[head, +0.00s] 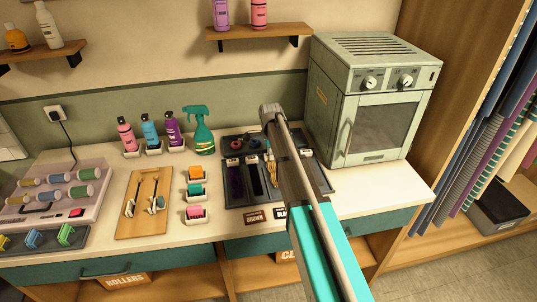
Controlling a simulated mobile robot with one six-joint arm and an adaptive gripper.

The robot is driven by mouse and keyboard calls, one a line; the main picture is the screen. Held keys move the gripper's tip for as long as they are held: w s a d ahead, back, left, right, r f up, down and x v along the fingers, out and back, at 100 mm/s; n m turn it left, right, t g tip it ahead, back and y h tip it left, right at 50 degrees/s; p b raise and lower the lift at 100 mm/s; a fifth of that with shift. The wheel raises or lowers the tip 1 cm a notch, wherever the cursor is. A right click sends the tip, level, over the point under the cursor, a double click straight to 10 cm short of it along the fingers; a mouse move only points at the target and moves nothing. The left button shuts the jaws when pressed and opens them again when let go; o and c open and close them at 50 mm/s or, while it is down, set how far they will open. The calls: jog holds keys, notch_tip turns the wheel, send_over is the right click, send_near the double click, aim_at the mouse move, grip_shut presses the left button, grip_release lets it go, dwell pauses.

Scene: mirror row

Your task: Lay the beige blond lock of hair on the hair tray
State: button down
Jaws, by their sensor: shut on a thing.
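My gripper (271,168) is over the tray, mostly hidden by my arm. A beige blond lock of hair (268,183) shows as a small strip at the left edge of my arm, at the gripper. The gripper is shut on it. My arm hides the tray's middle, and I cannot tell whether the lock touches the tray.
A grey-green cabinet (384,130) stands close behind right. A green spray bottle (201,134) and several bottles stand behind left. Small coloured blocks (195,190) and a wooden board (144,204) lie left of the tray. Bare counter (375,195) shows at right.

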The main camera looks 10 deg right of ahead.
jog(key=shift+f, duration=0.2)
dwell(0.4)
jog(key=shift+c, duration=1.9)
grip_release()
jog(key=shift+o, duration=1.2)
jog(key=shift+r, duration=0.2)
jog(key=shift+r+p, duration=3.35)
